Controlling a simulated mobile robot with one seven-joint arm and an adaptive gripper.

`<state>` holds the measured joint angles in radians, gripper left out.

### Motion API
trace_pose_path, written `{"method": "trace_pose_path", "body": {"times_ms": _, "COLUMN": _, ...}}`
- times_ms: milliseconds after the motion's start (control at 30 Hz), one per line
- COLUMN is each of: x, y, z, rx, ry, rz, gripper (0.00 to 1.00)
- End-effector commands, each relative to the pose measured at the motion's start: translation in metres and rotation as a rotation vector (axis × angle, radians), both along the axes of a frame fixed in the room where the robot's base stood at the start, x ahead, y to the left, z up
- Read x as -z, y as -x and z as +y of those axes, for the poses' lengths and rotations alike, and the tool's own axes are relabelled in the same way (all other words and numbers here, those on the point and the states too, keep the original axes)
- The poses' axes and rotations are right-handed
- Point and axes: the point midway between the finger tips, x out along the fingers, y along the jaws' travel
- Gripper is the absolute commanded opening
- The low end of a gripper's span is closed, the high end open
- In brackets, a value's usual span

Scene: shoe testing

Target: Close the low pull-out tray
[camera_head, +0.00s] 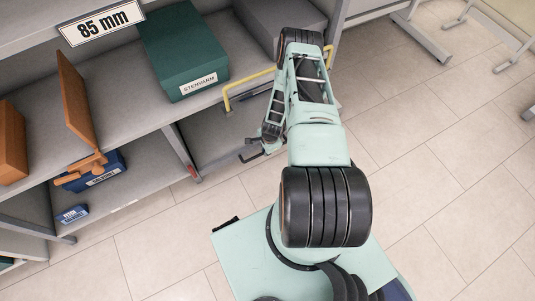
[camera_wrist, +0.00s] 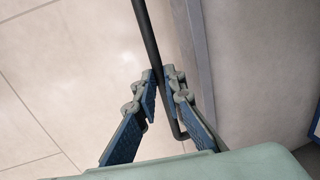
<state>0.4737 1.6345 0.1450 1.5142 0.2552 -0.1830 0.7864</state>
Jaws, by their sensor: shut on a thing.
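The low pull-out tray (camera_head: 212,140) is a grey surface at the lower right of the shelving in the head view, partly hidden by my arm. In the wrist view its grey surface and front edge (camera_wrist: 201,50) lie to the right. A thin dark bar handle (camera_wrist: 147,35) runs along the front. It also shows in the head view as a small black piece (camera_head: 248,157) beside my gripper (camera_head: 264,145). In the wrist view my gripper (camera_wrist: 159,82) has its blue-padded fingers closed around the bar. How far the tray stands out is hard to tell.
A yellow rail (camera_head: 247,88) crosses above the tray. A green shoebox (camera_head: 183,50) and a grey box (camera_head: 277,22) stand on the upper shelf. A blue box (camera_head: 98,172) sits on the lower left shelf with orange pieces over it.

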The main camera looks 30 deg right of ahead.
Motion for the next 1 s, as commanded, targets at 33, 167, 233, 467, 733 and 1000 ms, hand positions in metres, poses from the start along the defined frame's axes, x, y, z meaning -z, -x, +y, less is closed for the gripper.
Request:
{"method": "trace_pose_path", "body": {"times_ms": 33, "x": 0.003, "y": -0.008, "z": -0.001, "rx": -0.001, "ry": 0.003, "rz": -0.006, "gripper": 0.0}}
{"method": "trace_pose_path", "body": {"times_ms": 167, "x": 0.0, "y": -0.013, "z": 0.0, "rx": -0.001, "ry": 0.003, "rz": -0.006, "gripper": 0.0}}
{"method": "trace_pose_path", "body": {"times_ms": 233, "x": 0.0, "y": -0.014, "z": 0.0, "rx": 0.0, "ry": 0.004, "rz": -0.008, "gripper": 0.0}}
{"method": "trace_pose_path", "body": {"times_ms": 467, "x": -0.001, "y": -0.016, "z": 0.0, "rx": 0.0, "ry": 0.005, "rz": -0.013, "gripper": 0.17}}
{"method": "trace_pose_path", "body": {"times_ms": 733, "x": 0.0, "y": -0.013, "z": 0.0, "rx": 0.0, "ry": 0.003, "rz": -0.006, "gripper": 0.27}}
{"method": "trace_pose_path", "body": {"times_ms": 1000, "x": -0.007, "y": -0.01, "z": 0.0, "rx": 0.0, "ry": 0.001, "rz": -0.003, "gripper": 0.27}}
